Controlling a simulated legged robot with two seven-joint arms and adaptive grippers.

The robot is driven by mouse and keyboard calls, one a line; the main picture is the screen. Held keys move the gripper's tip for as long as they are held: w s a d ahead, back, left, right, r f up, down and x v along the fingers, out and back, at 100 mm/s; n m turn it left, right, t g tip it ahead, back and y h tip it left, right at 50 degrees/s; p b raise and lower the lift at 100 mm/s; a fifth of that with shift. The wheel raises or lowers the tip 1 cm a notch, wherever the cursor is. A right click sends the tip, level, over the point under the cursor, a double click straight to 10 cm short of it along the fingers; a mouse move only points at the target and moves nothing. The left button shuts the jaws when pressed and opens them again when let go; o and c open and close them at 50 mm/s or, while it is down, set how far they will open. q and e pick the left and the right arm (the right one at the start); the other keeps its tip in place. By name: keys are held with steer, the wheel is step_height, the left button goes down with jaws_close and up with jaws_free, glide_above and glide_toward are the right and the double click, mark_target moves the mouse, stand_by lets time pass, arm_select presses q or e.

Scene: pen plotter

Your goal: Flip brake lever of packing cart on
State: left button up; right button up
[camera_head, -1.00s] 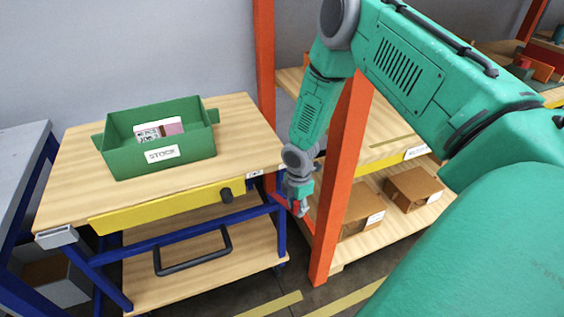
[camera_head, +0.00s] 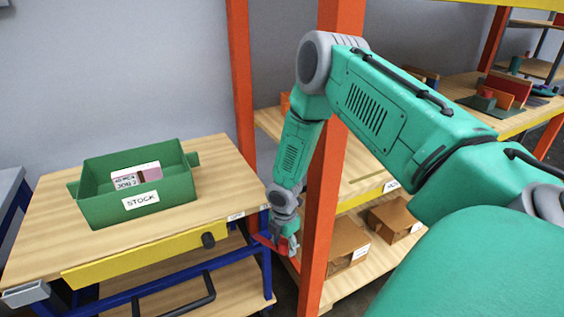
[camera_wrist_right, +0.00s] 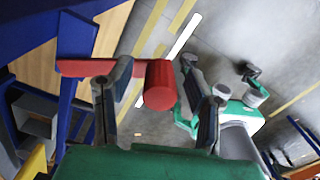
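The packing cart (camera_head: 130,230) has a wooden top, a yellow front rail and a blue frame. Its red brake lever (camera_head: 262,240) sticks out at the cart's right end, low beside the frame. In the right wrist view the lever is a red bar with a thick round knob (camera_wrist_right: 160,85). My right gripper (camera_head: 288,245) is at the lever. In the wrist view my right gripper (camera_wrist_right: 165,85) is open, with one finger on each side of the knob; I cannot tell whether they touch it. My left gripper is not identifiable in either view.
A green STOCK bin (camera_head: 140,187) with small boxes stands on the cart top. An orange shelf post (camera_head: 322,190) stands close to the right of my gripper. Cardboard boxes (camera_head: 345,240) sit on the low shelf behind it. A black handle (camera_head: 175,298) is on the cart's lower level.

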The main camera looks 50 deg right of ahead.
steer(key=shift+d, duration=0.1)
step_height(320, 180, up, 10)
steer(key=shift+w+r, duration=0.1)
steer(key=shift+r, duration=0.1)
steer(key=shift+d+r, duration=0.1)
steer(key=shift+r, duration=0.5)
steer(key=s+a+f+m+y, duration=0.1)
steer(key=s+a+f+m, duration=0.45)
steer(key=a, duration=0.45)
steer(key=s+a+f+m, duration=0.1)
steer(key=s+a+m, duration=0.1)
steer(key=s, duration=0.3)
steer(key=s+a+f+m, duration=0.1)
steer(key=s+a+m, duration=0.2)
steer(key=s+m, duration=0.2)
steer(key=s+a+f+m+h, duration=0.1)
steer(key=s+a+f+m, duration=0.1)
steer(key=s+m, duration=0.2)
steer(key=s, duration=0.3)
steer(key=shift+s+a+t, duration=0.2)
steer(key=shift+a+t, duration=0.1)
steer(key=shift+a, duration=0.05)
